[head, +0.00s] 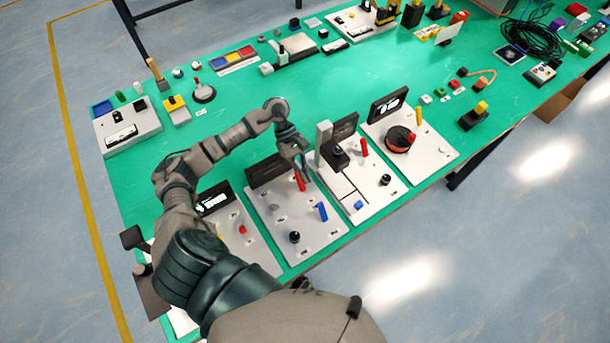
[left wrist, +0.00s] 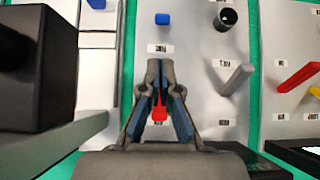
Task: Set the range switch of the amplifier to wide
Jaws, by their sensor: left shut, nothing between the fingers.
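The labels are too small to read, so I cannot tell which panel is the amplifier or which lever is its range switch. My left gripper (head: 303,172) is shut and empty above the far part of a grey panel (head: 271,224). This panel has a red lever (head: 300,184), a blue lever (head: 322,211) and a black knob (head: 294,237). In the left wrist view the shut fingers (left wrist: 158,70) partly cover the red lever (left wrist: 159,112). I cannot tell whether they touch it. The blue lever (left wrist: 162,19) and a grey lever (left wrist: 237,78) stand clear. My right gripper is not in view.
To the right, a panel with a black block (head: 335,155) and an upright grey post (head: 323,143) stands close to the gripper. A panel to the left carries a red lever (left wrist: 299,77). The green table's (head: 235,110) middle is clear.

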